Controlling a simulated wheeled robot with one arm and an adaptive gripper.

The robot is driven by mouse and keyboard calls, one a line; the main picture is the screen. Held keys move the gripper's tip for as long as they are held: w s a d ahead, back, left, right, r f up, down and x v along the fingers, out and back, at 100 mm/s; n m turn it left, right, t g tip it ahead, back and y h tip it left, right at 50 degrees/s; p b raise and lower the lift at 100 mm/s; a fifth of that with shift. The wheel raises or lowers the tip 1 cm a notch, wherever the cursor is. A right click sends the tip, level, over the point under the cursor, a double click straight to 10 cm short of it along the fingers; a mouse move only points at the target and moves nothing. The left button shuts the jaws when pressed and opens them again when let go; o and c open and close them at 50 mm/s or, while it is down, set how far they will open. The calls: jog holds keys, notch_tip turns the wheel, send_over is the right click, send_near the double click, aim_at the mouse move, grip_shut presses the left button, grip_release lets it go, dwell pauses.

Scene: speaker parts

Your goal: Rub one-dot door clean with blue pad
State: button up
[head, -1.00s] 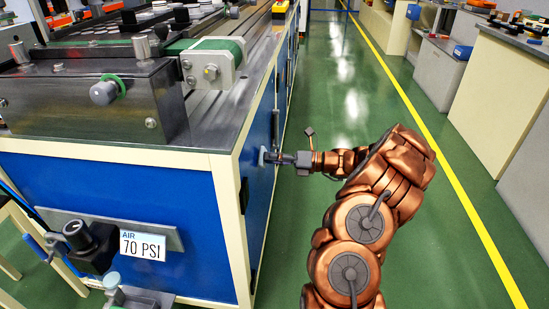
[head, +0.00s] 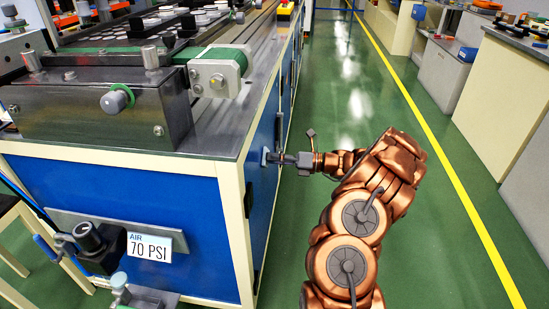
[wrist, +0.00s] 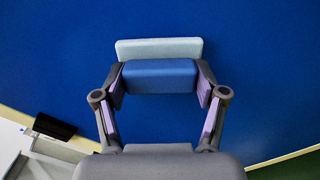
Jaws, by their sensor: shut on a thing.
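My gripper (wrist: 160,80) is shut on the blue pad (wrist: 158,76), with one finger on each short side of its blue block. The pad's pale layer (wrist: 158,48) faces a blue door panel (wrist: 255,60) and appears to be against it. In the head view, my gripper (head: 276,158) reaches left to the blue door (head: 262,195) on the long side of the machine. The pad's pale edge shows there (head: 265,156). I cannot see any dot mark or dirt on the visible part of the door; the area behind the pad is hidden.
The machine's metal top (head: 215,130) overhangs above. Green floor (head: 330,110) is open to the right, up to the yellow line (head: 440,130).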

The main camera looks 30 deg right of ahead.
jog(key=shift+w+d+r+p, duration=0.1)
jog(key=shift+w+d+p, duration=0.6)
jog(key=shift+p, duration=0.2)
jog(key=shift+w+d, duration=0.1)
jog(key=shift+w, duration=0.1)
jog(key=shift+p, duration=0.65)
jog(key=shift+s+a+p, duration=0.8)
jog(key=shift+s+a, duration=0.25)
jog(key=shift+s, duration=0.05)
jog(key=shift+s+a, duration=0.3)
jog(key=shift+s, duration=0.1)
